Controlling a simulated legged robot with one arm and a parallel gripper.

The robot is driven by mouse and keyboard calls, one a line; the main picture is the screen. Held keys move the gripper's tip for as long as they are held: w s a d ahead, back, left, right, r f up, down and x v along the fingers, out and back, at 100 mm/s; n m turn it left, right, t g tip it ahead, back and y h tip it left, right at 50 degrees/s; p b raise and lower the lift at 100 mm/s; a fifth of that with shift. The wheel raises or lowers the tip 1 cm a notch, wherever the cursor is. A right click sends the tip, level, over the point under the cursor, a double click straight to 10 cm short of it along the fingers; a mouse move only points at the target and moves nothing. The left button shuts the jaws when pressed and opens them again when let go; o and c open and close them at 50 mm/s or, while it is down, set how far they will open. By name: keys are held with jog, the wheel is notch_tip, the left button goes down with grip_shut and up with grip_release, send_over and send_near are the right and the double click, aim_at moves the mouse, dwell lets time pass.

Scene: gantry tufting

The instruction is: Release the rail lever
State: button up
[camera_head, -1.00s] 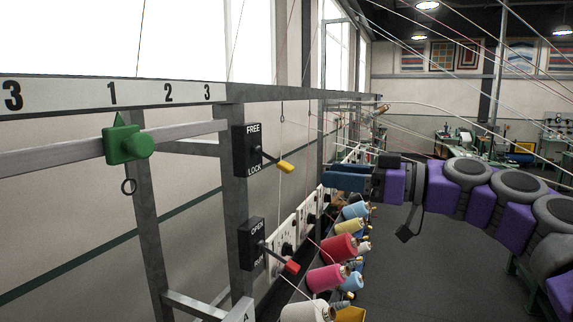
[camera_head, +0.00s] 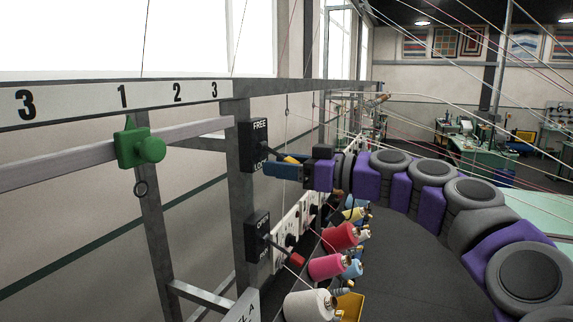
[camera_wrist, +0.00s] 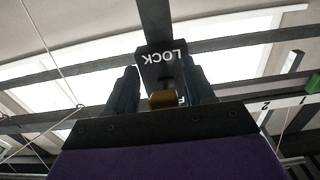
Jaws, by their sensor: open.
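The rail lever has a black plate marked FREE at the top and LOCK at the bottom (camera_head: 254,146), fixed to a grey upright. Its yellow-tipped handle (camera_head: 291,160) sticks out to the right of the plate. My gripper (camera_head: 270,169) has blue fingers and is at the handle, beside the LOCK end of the plate. In the wrist view, the fingers of my gripper (camera_wrist: 161,90) are apart, with the yellow tip (camera_wrist: 162,100) between them and the LOCK plate (camera_wrist: 160,62) just beyond. I cannot tell whether a finger touches the handle.
A second plate (camera_head: 257,238) with a red-tipped lever (camera_head: 293,258) sits below on the same upright. A green slider (camera_head: 138,148) hangs on the rail at the left, under mark 1. Thread cones (camera_head: 340,237) stand below my arm. Thin yarns cross the upper right.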

jog(key=shift+a+f, duration=0.1)
jog(key=shift+a, duration=0.5)
jog(key=c, duration=0.4)
jog(key=shift+d, duration=0.3)
grip_shut()
